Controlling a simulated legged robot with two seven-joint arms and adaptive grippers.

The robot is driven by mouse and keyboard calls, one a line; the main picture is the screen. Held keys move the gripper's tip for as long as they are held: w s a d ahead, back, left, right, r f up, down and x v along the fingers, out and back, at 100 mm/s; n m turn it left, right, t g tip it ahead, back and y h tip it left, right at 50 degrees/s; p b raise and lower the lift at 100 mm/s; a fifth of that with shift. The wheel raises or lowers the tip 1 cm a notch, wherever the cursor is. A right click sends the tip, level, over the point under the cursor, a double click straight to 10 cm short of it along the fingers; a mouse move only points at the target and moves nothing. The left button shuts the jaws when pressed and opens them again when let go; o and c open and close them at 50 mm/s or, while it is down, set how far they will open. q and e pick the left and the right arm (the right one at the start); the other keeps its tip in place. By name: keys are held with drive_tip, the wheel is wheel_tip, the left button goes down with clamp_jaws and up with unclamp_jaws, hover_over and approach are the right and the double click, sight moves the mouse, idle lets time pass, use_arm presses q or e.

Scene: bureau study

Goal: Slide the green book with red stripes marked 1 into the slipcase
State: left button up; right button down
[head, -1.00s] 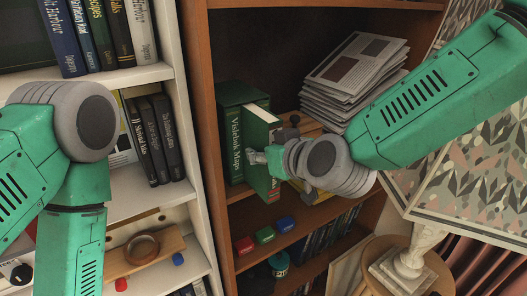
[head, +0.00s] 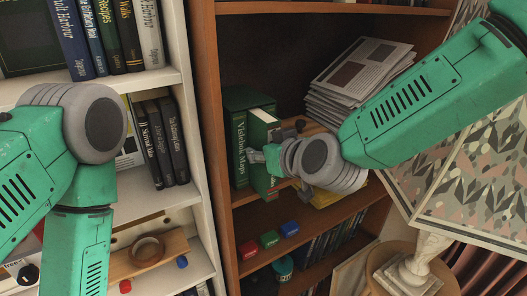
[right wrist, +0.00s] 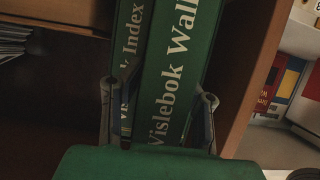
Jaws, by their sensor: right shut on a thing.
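A green book (head: 261,130) with pale page edges juts from the shelf in the head view, right beside a dark green volume or case (head: 237,152) with pale lettering. My right gripper (head: 262,160) is shut on the jutting book's lower front. In the right wrist view its fingers (right wrist: 163,110) straddle a green spine lettered "Vislebok Wall" (right wrist: 172,70). A narrower green spine lettered "Index" (right wrist: 130,50) stands to its left, partly behind the left finger.
A stack of newspapers (head: 355,85) lies right of the green books. Red (head: 248,250), green (head: 270,239) and blue (head: 289,229) blocks sit on the shelf below. A white bookcase (head: 150,82) stands left. A patterned panel (head: 480,180) and white statuette (head: 425,262) are at right.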

drive_tip(key=shift+w+a+r, duration=0.15)
drive_tip(key=shift+w, duration=0.2)
idle(0.6)
drive_tip(key=c, duration=1.1)
unclamp_jaws()
drive_tip(key=o, duration=0.5)
drive_tip(key=shift+c, duration=0.2)
drive_tip(key=shift+o, duration=0.2)
drive_tip(key=shift+a, duration=0.1)
drive_tip(key=s+d, duration=0.6)
drive_tip(key=s, duration=0.2)
drive_tip(key=shift+s+f, duration=0.1)
drive_tip(key=shift+f, duration=0.1)
